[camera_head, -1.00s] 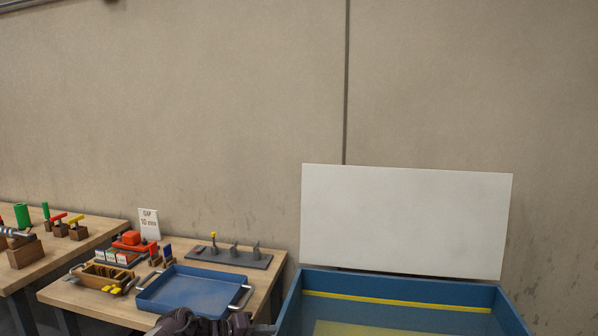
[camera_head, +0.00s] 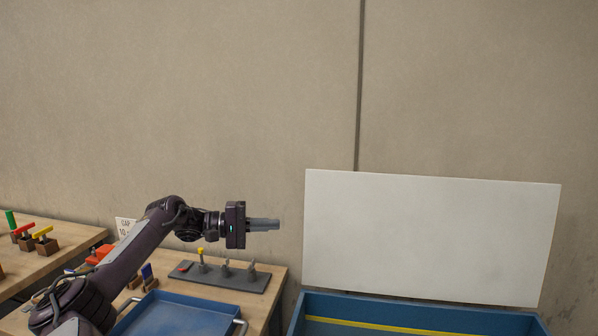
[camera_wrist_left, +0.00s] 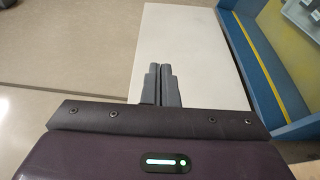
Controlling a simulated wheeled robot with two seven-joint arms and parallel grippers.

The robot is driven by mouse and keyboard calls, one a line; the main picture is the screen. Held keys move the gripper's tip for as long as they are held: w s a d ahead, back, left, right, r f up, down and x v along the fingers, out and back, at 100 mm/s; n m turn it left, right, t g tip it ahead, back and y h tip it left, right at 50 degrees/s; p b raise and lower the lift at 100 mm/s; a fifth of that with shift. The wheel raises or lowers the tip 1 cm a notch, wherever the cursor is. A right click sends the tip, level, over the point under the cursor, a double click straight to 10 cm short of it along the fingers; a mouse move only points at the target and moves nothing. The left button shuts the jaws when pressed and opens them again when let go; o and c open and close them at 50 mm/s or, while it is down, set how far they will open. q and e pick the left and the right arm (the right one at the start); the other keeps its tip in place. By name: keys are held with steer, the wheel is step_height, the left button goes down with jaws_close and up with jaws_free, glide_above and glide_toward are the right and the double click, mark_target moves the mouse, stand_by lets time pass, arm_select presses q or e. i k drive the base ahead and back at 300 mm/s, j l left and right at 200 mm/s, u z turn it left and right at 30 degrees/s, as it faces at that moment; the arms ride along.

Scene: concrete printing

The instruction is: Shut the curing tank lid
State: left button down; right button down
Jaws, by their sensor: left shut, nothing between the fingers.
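The curing tank (camera_head: 420,312) is blue, with a yellow line along its inside wall, at the lower right of the head view. Its white lid (camera_head: 430,235) stands open and upright at the tank's back edge, in front of the wall. My left gripper (camera_head: 277,224) is shut and empty, just left of the lid's left edge and level with its middle. In the left wrist view the shut fingers (camera_wrist_left: 160,84) overlap the white lid (camera_wrist_left: 190,50), with the blue tank wall (camera_wrist_left: 255,60) to the right. Whether they touch the lid I cannot tell. My right gripper is not in view.
A wooden table (camera_head: 262,300) left of the tank holds a blue tray (camera_head: 180,316) and a grey plate with pegs (camera_head: 225,275). Another table (camera_head: 60,252) at the far left holds small wooden blocks with coloured handles. The air above the tank is clear.

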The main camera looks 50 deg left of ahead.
mark_target(478, 242)
steer(key=i+j, duration=0.25)
steer(key=j, duration=0.15)
steer(key=i+j, duration=0.2)
steer(key=j, duration=0.2)
steer(key=i+j, duration=0.25)
steer(key=j, duration=0.15)
